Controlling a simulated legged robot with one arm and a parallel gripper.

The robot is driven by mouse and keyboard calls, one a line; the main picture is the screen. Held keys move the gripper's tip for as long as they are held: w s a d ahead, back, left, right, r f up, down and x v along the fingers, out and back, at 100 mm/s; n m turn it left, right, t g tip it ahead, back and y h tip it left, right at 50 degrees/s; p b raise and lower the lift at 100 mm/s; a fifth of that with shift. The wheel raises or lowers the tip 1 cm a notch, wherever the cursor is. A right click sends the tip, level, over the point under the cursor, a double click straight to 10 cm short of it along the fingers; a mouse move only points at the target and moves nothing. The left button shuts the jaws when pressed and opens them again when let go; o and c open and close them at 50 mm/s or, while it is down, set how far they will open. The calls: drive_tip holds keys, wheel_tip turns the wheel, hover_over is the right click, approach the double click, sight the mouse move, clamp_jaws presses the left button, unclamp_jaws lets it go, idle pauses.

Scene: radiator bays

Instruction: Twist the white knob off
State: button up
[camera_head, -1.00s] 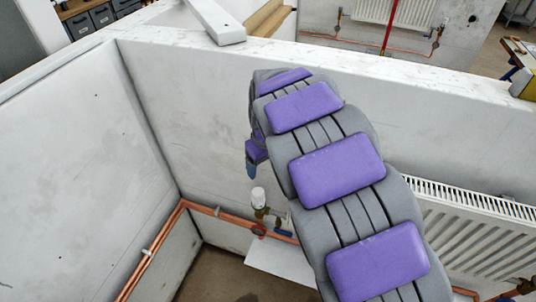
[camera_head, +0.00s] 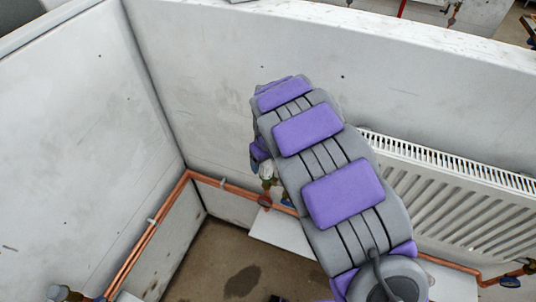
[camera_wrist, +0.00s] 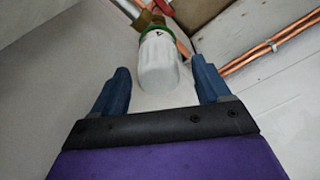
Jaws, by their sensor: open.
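The white knob (camera_wrist: 159,62) shows in the wrist view, with a green collar and brass fitting (camera_wrist: 153,20) beyond it. My gripper (camera_wrist: 160,82) is open, with one blue finger on each side of the knob's near end. The fingers look apart from the knob, with a gap on both sides. In the head view the white knob (camera_head: 267,169) sits on its valve by the copper pipes, partly hidden by my arm. My gripper (camera_head: 254,163) is just left of it there, mostly hidden behind the arm.
A white radiator (camera_head: 455,200) hangs on the wall to the right. Copper pipes (camera_head: 150,240) run along the corner and low wall. Another valve (camera_head: 62,293) stands at the lower left. The brown floor (camera_head: 235,262) is open, with a dark stain.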

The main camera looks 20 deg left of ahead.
drive_tip(key=shift+a+f, duration=0.2)
drive_tip(key=shift+f, duration=0.7)
drive_tip(key=shift+d, duration=0.45)
drive_tip(key=shift+a, duration=0.35)
drive_tip(key=c, duration=0.5)
drive_tip(key=shift+d, duration=0.1)
drive_tip(key=c, duration=0.6)
drive_tip(key=shift+c, duration=0.2)
drive_tip(key=shift+d+f, duration=0.1)
drive_tip(key=shift+f, duration=0.05)
